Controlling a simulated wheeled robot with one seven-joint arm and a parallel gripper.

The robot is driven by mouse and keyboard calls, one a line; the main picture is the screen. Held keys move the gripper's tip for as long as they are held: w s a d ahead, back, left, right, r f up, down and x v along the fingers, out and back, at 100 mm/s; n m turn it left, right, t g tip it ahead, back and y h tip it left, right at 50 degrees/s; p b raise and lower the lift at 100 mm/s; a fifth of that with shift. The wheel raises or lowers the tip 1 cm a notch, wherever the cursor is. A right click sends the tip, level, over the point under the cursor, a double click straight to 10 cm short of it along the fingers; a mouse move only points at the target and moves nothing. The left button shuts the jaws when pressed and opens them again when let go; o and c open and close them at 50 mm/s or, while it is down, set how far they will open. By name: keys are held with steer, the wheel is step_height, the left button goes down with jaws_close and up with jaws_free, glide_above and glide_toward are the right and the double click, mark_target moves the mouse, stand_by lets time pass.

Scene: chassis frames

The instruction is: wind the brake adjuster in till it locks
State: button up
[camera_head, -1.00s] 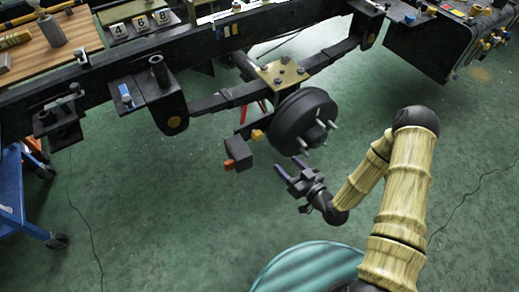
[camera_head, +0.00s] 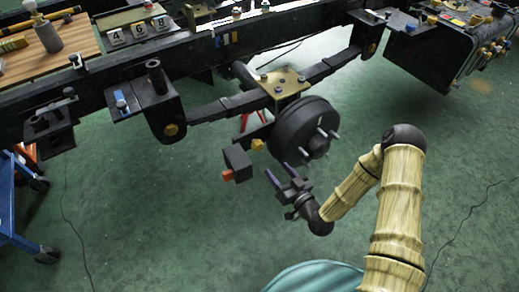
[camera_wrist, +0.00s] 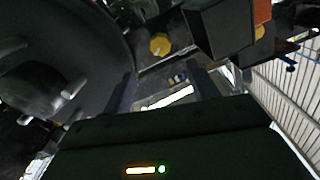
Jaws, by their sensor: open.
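A yellow hexagonal piece (camera_head: 257,144), which looks like the brake adjuster, sits between the black brake drum (camera_head: 303,128) and a dark box with an orange end (camera_head: 237,162). In the wrist view the yellow piece (camera_wrist: 160,44) shows beyond the fingertips, near the upper middle. My gripper (camera_head: 279,171) is open and empty, below the drum and below right of the yellow piece, apart from both. In the wrist view its two fingers (camera_wrist: 163,84) stand apart, with the drum (camera_wrist: 75,40) on the left and the dark box (camera_wrist: 222,28) at the upper right.
The chassis rail (camera_head: 190,62) and leaf spring (camera_head: 225,105) run above the drum. Studs (camera_head: 333,134) stick out of the drum's face. A blue trolley (camera_head: 15,205) stands at the left. The green floor (camera_head: 150,220) below is largely clear, with thin cables on it.

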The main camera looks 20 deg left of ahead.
mark_target(259, 148)
steer(key=b+x, duration=0.3)
steer(key=x, duration=0.8)
steer(key=shift+w+a+f+b, duration=0.1)
steer(key=shift+w+a+b, duration=0.1)
steer(key=shift+b, duration=0.2)
steer(key=shift+w+a, duration=0.35)
steer(key=shift+w, duration=0.05)
steer(key=shift+s, duration=0.1)
steer(key=shift+c, duration=0.2)
steer(key=c, duration=1)
